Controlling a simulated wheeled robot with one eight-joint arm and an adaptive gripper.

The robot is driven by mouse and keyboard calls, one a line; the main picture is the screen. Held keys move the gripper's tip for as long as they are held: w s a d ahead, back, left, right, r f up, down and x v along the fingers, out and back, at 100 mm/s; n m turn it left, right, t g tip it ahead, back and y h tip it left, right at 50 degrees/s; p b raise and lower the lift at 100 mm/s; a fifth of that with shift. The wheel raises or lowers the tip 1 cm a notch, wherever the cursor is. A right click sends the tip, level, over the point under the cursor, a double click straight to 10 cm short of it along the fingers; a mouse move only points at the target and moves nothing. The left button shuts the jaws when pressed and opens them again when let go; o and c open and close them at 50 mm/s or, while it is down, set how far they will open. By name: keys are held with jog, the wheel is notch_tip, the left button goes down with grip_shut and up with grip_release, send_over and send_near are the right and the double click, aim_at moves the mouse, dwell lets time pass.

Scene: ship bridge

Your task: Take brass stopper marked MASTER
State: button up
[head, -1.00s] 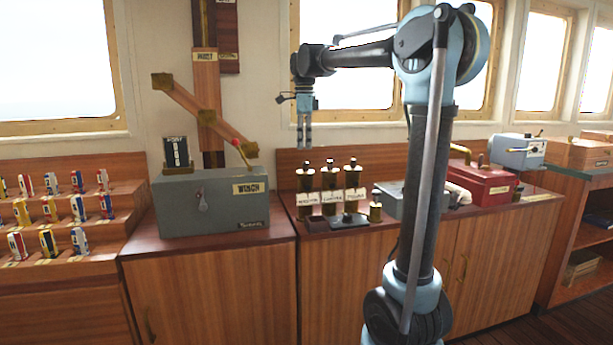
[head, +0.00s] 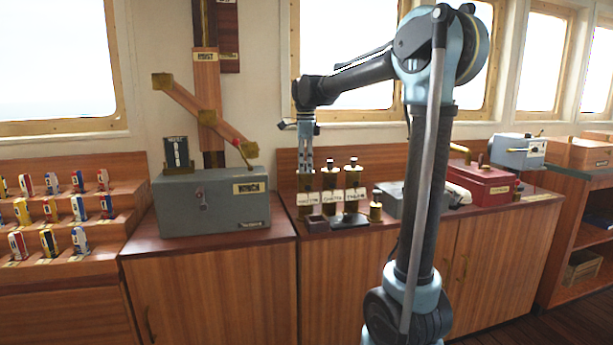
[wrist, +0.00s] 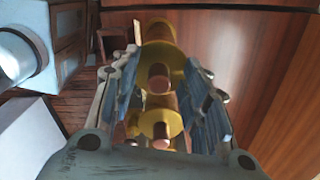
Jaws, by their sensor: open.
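The left one (head: 305,184), the middle one (head: 329,181) and the right one (head: 353,179) have labels too small to read, so I cannot tell which says MASTER. My gripper (head: 305,170) points down, open, at the top of the left piece and partly hides it. In the wrist view, my gripper (wrist: 162,62) has its fingers apart on either side of brass pieces with round knobs (wrist: 158,76). Contact cannot be told.
A grey winch box (head: 212,205) is to the left, a grey case (head: 400,200) and a red box (head: 483,184) to the right. The wall is close behind.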

grip_shut()
jog(key=shift+r, duration=0.1)
